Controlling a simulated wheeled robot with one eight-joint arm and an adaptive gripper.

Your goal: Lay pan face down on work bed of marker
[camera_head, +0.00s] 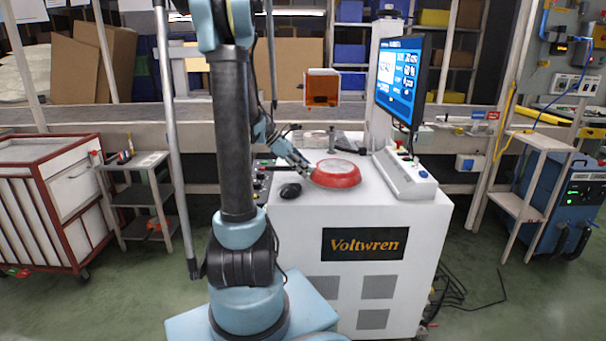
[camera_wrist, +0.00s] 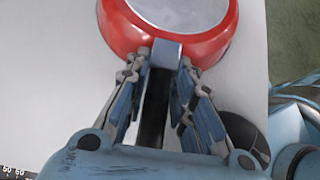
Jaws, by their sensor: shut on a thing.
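The red pan (camera_head: 336,178) is face down, with its grey base turned up, at the white top of the marker (camera_head: 390,210). I cannot tell whether its rim touches the top or hangs just above it. The wrist view shows the red side of the pan (camera_wrist: 118,28) and part of its base. My gripper (camera_wrist: 165,62) is shut on the pan's dark handle (camera_wrist: 153,115), which runs between the fingers. In the head view my gripper (camera_head: 303,165) reaches in from the left. The pan's far side is cut off in the wrist view.
A black mouse (camera_head: 290,190) lies left of the pan. A monitor (camera_head: 398,82) and a white control panel (camera_head: 405,177) stand to its right. An orange box (camera_head: 322,88) is behind and above the pan. A red-framed cart (camera_head: 60,190) stands at far left.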

